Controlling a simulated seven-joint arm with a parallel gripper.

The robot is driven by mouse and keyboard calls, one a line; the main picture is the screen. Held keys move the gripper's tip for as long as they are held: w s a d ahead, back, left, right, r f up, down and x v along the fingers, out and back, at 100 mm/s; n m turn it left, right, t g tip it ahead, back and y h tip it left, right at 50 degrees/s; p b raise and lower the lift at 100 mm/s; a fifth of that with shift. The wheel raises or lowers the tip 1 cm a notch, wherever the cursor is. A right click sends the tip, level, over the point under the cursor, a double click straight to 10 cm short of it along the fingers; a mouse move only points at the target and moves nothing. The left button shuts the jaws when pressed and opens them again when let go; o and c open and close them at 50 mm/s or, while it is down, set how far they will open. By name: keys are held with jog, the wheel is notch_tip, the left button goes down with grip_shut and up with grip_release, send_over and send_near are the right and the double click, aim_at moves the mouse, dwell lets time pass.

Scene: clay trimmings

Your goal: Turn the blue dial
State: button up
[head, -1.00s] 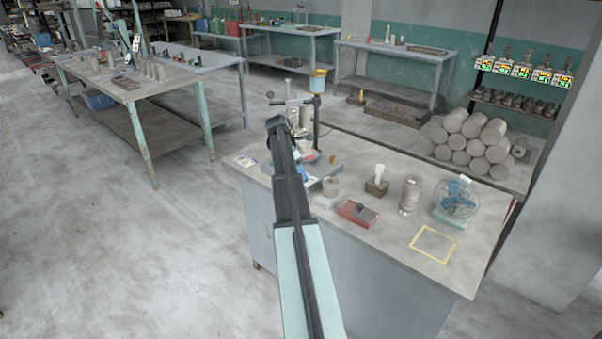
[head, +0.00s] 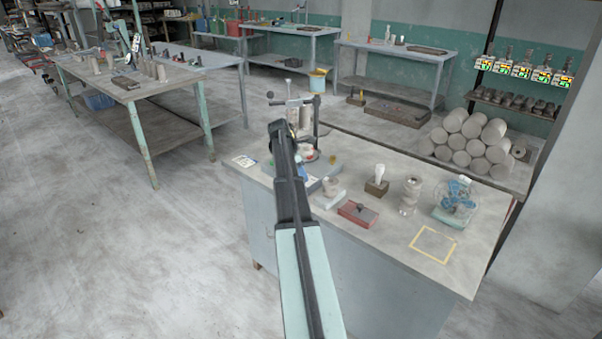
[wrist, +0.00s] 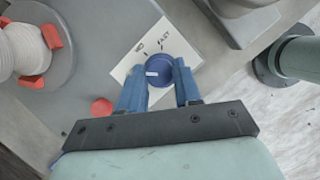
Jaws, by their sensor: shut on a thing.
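The blue dial (wrist: 157,71) shows in the wrist view, round, with a white pointer mark aimed left. It sits on a white label plate (wrist: 127,65) with lettering, of which "FAST" can be read at the upper right. My gripper (wrist: 159,80) has its two blue fingers on either side of the dial, shut on it. In the head view my arm hides the dial and most of the gripper.
A red button (wrist: 102,106) is left of the dial. A grey round plate (wrist: 50,45) holds a pale clay piece between red blocks. In the head view, a red box (head: 357,213) and a clear-domed device with blue parts (head: 457,198) stand on the table.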

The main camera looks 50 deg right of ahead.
jog(key=shift+c, duration=1)
jog(key=m, duration=0.2)
jog(key=m+g+y, duration=0.1)
jog(key=m, duration=0.1)
jog(key=shift+w+d+m+g, duration=0.15)
jog(key=shift+d+m+g, duration=0.05)
jog(key=shift+m+g, duration=0.1)
jog(key=m+y, duration=0.1)
jog(key=m, duration=0.2)
jog(key=shift+d+m, duration=0.1)
jog(key=shift+m, duration=0.2)
jog(key=shift+m+y, duration=0.9)
jog(key=shift+m, duration=0.8)
